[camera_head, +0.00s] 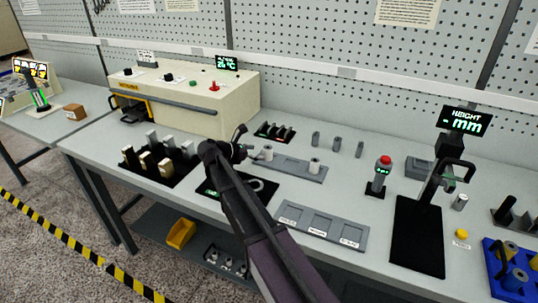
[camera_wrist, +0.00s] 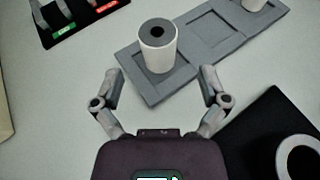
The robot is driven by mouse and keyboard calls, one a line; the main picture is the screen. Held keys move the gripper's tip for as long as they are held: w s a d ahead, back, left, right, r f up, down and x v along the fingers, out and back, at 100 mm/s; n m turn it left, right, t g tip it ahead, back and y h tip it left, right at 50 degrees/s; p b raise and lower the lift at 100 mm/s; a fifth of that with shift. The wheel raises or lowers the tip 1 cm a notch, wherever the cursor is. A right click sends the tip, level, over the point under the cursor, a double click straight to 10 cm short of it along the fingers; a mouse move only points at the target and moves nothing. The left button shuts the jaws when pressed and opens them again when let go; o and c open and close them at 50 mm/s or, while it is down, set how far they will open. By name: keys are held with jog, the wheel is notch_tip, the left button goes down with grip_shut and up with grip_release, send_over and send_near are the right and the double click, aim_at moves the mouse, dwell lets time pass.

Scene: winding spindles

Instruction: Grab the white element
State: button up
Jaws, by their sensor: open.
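A white cylinder (camera_wrist: 158,54) with a dark hole in its top stands upright on the near end of a grey recessed tray (camera_wrist: 140,82). In the head view the cylinder (camera_head: 267,153) is just right of my gripper (camera_head: 244,143). In the wrist view my gripper (camera_wrist: 162,84) is open and empty. Its two fingers are spread to either side, and the cylinder stands ahead of the gap, not between the fingertips. A second white cylinder (camera_head: 314,167) stands on the same tray, partly cut off at the top of the wrist view (camera_wrist: 252,4).
A black mat with a pale ring (camera_wrist: 298,157) lies right of my gripper in the wrist view. A black rack (camera_wrist: 85,18) lies at upper left. In the head view, a cream machine (camera_head: 190,98) stands behind left, and an empty grey tray (camera_head: 322,227) lies in front.

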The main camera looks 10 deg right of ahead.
aim_at(264, 152)
jog(key=shift+b+x, duration=0.85)
jog(key=shift+x, duration=1.8)
jog(key=shift+w+r, duration=0.1)
jog(key=shift+r, duration=0.05)
jog(key=c, duration=1.3)
